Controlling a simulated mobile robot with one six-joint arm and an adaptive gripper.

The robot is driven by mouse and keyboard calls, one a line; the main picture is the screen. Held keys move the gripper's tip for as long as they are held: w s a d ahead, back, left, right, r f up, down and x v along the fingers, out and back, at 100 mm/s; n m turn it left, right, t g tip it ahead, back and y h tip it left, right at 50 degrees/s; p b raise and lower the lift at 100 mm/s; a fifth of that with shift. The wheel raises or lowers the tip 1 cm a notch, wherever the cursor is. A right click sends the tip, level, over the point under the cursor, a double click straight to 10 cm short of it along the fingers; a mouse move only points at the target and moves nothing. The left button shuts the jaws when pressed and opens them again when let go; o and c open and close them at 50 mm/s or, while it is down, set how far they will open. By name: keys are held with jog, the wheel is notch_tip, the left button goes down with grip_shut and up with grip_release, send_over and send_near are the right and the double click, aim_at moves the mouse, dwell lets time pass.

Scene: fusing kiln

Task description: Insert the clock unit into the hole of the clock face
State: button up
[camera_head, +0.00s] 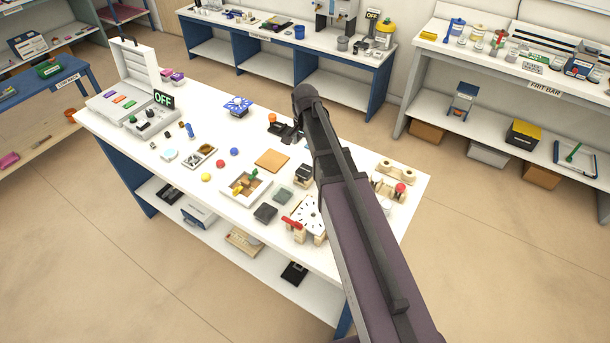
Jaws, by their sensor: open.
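The clock face (306,213) is a white plate with black marks, at the front right of the white table. It leans on a wooden stand with a red piece, and my arm hides part of its right side. A dark square block (265,213) lies just left of it; I cannot tell whether this or the dark box (303,173) behind the clock face is the clock unit. My gripper (281,131) is open, low over the back of the table, well behind the clock face. A small orange-topped dark item (273,120) is close beside it.
Wooden holders (396,171) stand at the right.

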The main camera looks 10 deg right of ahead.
aim_at(305, 169)
jog(key=shift+f+b, duration=3.05)
jog(key=shift+f, duration=0.3)
jog(key=shift+w+f+b, duration=0.1)
jog(key=shift+f+b, duration=2.5)
jog(key=shift+c, duration=0.2)
jog(key=c, duration=1)
